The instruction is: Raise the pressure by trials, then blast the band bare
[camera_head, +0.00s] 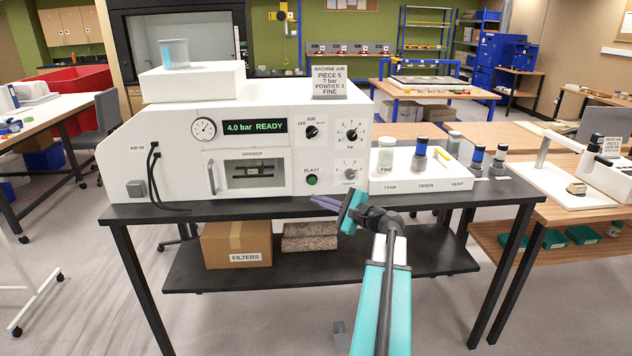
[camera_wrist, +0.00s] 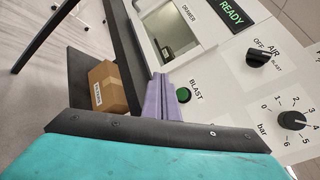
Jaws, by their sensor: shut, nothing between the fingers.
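The white blasting machine (camera_head: 205,180) stands on the dark table. Its display (camera_head: 254,127) reads "4.0 bar READY". The green BLAST button (camera_head: 312,180) sits on the front, right of the drawer window (camera_head: 256,169); the button also shows in the wrist view (camera_wrist: 183,95). The AIR knob (camera_head: 312,132) is above it, and the bar pressure knob (camera_head: 352,135) is at upper right; it shows large in the wrist view (camera_wrist: 291,120). A card (camera_head: 328,82) reads "PIECE 5, ? bar, POWDER 3, FINE". My gripper (camera_head: 322,203) is shut and empty, its purple fingers just below and apart from the BLAST button.
A FILTERS box (camera_head: 237,245) and slabs lie on the lower shelf. A white tray (camera_head: 420,185) right of the machine carries a FINE jar (camera_head: 386,153) and blue-banded containers. A gauge (camera_head: 203,128) is on the machine's front. Floor in front is mostly clear.

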